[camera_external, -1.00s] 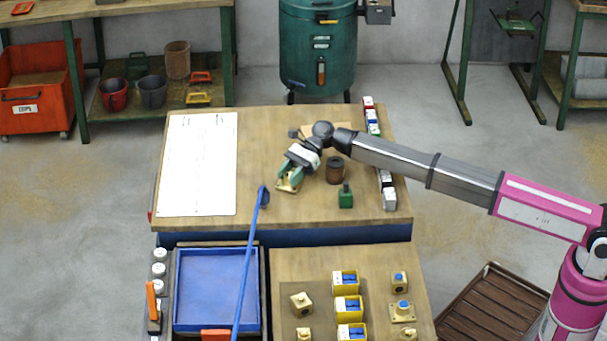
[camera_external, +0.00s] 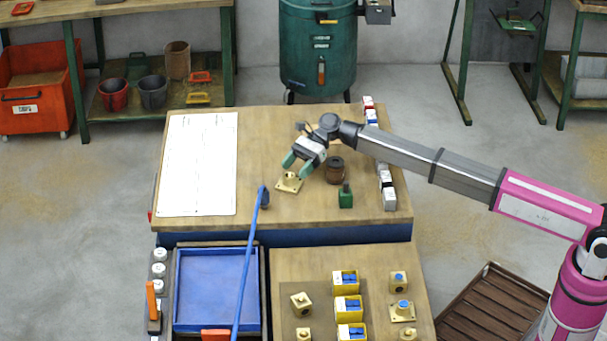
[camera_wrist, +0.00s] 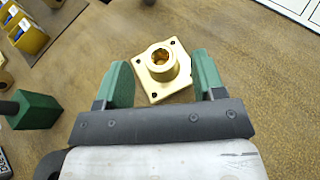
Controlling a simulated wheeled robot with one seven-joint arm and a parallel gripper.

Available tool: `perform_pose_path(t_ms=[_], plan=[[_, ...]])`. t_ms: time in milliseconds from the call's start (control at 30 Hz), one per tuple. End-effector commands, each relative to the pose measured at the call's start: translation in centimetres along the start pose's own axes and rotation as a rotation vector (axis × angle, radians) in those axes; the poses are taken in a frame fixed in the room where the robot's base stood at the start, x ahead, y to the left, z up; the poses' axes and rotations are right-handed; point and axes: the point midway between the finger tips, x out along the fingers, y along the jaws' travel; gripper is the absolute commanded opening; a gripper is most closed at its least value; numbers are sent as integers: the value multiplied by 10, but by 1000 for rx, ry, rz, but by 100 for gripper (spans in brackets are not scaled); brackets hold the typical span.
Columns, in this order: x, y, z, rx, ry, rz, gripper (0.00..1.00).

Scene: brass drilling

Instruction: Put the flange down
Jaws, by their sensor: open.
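The brass flange (camera_external: 289,183) has a square base with corner holes and a round hub. It lies flat on the wooden bench top, base down. In the wrist view the flange (camera_wrist: 161,70) shows just beyond and between the green fingertips. My gripper (camera_external: 297,169) is open and empty, a little above and behind the flange in the external view.
A white sheet (camera_external: 198,165) covers the left side. Boxes (camera_external: 387,190) line the right edge.

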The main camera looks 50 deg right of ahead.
Motion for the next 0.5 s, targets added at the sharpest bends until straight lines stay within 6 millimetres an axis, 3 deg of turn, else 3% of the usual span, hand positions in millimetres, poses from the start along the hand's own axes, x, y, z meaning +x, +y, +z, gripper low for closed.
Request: perform_pose_path(t_ms=[200,500], plan=[[-47,0,0,0,0,-3,63],[-83,0,0,0,0,0,63]])
